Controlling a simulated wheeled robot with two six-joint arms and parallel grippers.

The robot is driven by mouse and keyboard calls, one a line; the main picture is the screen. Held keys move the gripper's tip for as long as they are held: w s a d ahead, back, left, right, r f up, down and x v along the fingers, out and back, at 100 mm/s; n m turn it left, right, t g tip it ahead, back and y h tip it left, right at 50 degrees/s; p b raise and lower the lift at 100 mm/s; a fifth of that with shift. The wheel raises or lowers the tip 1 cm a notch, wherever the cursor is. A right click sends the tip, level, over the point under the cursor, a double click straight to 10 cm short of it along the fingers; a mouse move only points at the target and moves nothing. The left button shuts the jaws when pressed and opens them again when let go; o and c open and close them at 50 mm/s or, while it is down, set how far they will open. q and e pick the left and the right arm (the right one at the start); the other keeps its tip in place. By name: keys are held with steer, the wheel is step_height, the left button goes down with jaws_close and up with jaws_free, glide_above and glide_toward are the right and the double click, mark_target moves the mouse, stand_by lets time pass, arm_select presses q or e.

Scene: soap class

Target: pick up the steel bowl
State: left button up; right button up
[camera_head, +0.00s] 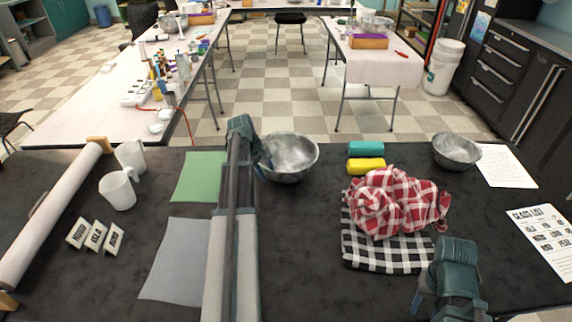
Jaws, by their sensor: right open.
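A round steel bowl (292,158) stands near the far edge of the black table, right of the green sheet. A second, similar metal bowl (457,153) stands at the far right. My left gripper (264,158) is at the left rim of the first bowl; its fingers are small and partly hidden by my arm, so I cannot tell whether they grip the rim. The bowl looks upright and on the table. My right gripper (440,298) is open and low at the front right, near the checked cloth and away from both bowls.
A red checked cloth (392,203) lies bunched on a black-and-white checked cloth (378,250). Teal (366,148) and yellow (366,166) blocks lie between the bowls. White jugs (118,189), label cards (96,236) and a paper roll (50,215) are at left. Printed sheets (540,235) lie at right.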

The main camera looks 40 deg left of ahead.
arm_select(q)
jaws_close()
stand_by(1.2)
